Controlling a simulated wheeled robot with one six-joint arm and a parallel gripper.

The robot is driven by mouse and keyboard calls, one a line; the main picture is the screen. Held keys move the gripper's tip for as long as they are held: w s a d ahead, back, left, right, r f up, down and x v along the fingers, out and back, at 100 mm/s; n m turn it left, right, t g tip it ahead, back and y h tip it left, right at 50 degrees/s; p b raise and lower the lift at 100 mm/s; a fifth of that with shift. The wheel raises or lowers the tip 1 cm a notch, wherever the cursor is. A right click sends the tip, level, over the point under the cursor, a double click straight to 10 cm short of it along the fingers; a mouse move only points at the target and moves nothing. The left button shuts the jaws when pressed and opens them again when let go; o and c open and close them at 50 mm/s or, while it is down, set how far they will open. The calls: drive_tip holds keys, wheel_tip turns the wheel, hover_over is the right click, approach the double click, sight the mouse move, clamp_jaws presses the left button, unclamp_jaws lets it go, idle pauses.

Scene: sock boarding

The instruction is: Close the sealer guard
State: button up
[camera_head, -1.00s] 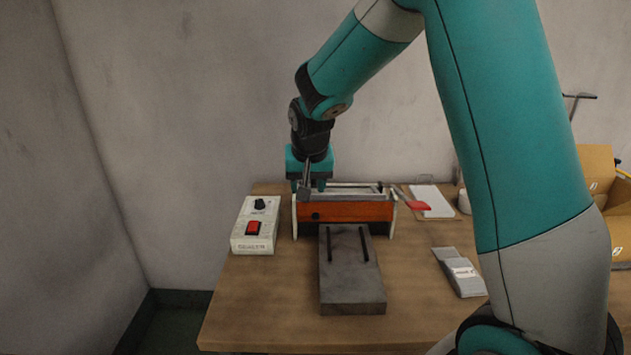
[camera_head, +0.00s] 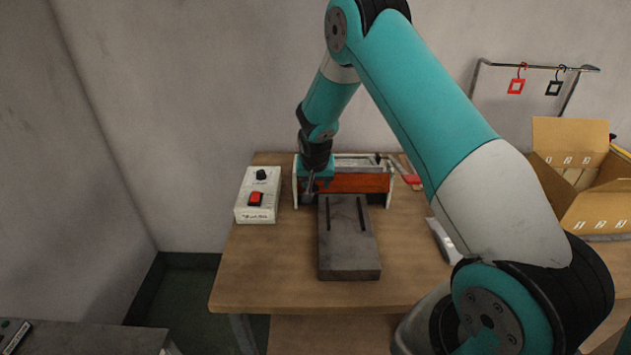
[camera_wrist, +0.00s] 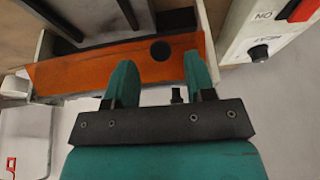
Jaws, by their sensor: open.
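The sealer's orange guard panel (camera_head: 358,183) runs across the front of the sealer frame, between pale end plates, at the back of the table. In the wrist view the orange guard (camera_wrist: 90,72) spans the upper left, with a dark round hole near its right end. My gripper (camera_head: 310,192) is at the sealer's left end and hides part of it. In the wrist view my gripper (camera_wrist: 158,75) is open, with its two teal fingers apart on either side of the hole and nothing visible between them. I cannot tell whether the fingers touch the guard.
A white control box (camera_head: 257,194) with a red switch stands close left of the sealer. A grey slotted block (camera_head: 348,250) lies in front. A cardboard box (camera_head: 590,180) is at the right, with a hanger rail (camera_head: 480,66) behind. The table's front left is clear.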

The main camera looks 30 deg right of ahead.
drive_tip(key=shift+x, duration=1.25)
drive_tip(key=c, duration=0.9)
drive_tip(key=shift+f, duration=0.15)
